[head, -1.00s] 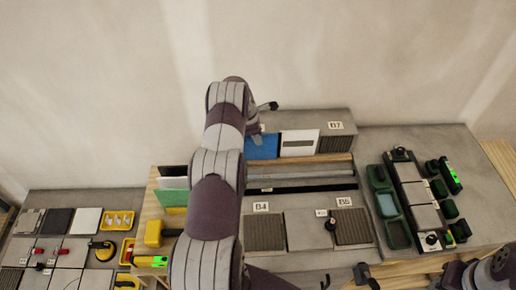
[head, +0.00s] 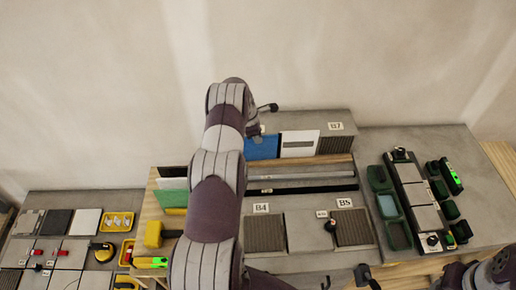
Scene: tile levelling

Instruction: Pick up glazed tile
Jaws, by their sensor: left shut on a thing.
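A blue tile (head: 263,147), which I take to be the glazed tile, stands tilted on the back shelf beside a white tile (head: 299,144). My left arm reaches up through the middle of the head view and bends down behind the shelf front. My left gripper (head: 257,130) is at the blue tile's top edge and is shut on it. Its fingertips are mostly hidden by my own arm. The tile still rests at its place on the shelf. Dark parts of my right gripper (head: 345,282) show at the bottom edge, cut off by the frame.
A ribbed plate by label B7 (head: 335,126) stands right of the white tile. Grey panels with ribbed plates marked B4 (head: 261,208) and B5 (head: 344,203) lie in front. Green trays (head: 388,206) are at the right. Tiles and yellow tools (head: 118,222) are at the left.

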